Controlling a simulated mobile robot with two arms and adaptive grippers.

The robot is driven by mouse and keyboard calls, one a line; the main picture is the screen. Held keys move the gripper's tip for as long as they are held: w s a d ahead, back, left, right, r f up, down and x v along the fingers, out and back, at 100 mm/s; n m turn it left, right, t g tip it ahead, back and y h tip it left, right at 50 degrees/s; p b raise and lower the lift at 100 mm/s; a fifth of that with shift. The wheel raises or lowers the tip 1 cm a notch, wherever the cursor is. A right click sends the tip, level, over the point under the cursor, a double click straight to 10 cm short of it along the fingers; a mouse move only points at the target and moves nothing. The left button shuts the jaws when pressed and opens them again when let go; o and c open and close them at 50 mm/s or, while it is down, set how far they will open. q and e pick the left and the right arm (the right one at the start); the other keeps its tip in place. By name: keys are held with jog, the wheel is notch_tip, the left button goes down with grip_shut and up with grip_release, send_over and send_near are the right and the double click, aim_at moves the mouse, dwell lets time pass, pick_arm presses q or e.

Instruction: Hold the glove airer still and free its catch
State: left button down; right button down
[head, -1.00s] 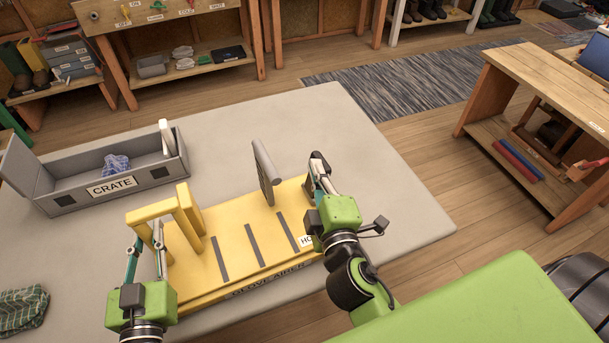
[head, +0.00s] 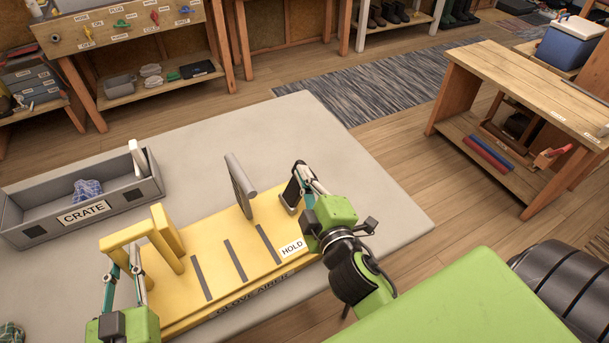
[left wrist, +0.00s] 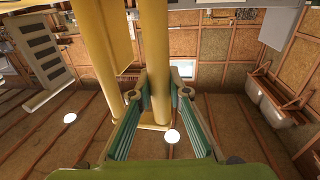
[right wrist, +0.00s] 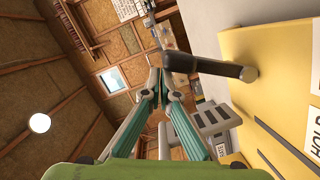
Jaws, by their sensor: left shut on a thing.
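The yellow glove airer (head: 215,265) lies on a grey mat, with dark strips across it and a HOLD label (head: 291,248) at its right end. My left gripper (head: 125,275) is at its yellow frame (head: 135,232); the left wrist view shows the fingers shut on a yellow post (left wrist: 157,60).
A grey crate (head: 30,228) with a blue cloth (head: 87,189) stands at the left of the mat (head: 350,215). A wooden bench (head: 520,82) stands at the right. My green base covers the lower right. The mat right of the airer is clear.

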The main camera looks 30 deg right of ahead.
pick_arm(q)
jog(key=shift+s+a+f, duration=0.1)
jog(key=shift+a+f, duration=0.1)
jog(key=shift+f, duration=0.35)
pick_arm(e)
jog(key=shift+d+f, duration=0.15)
jog(key=shift+d, duration=0.15)
pick_arm(q)
jog(key=shift+d, duration=0.15)
pick_arm(e)
jog(key=s+a+r, duration=0.1)
jog(key=s+a, duration=0.1)
jog(key=s, duration=1)
jog(key=shift+a+r, duration=0.2)
jog(key=shift+r, duration=0.05)
pick_arm(q)
jog(key=c, duration=2.1)
grip_release()
jog(key=shift+r, duration=0.3)
jog(key=shift+o, duration=1.3)
pick_arm(e)
jog(key=shift+w, duration=0.15)
pick_arm(q)
jog(key=shift+f, duration=0.2)
jog(key=s+a, duration=0.1)
jog(key=s, duration=1)
jog(key=shift+s+a+r, duration=0.2)
jog(key=shift+s+a, duration=0.1)
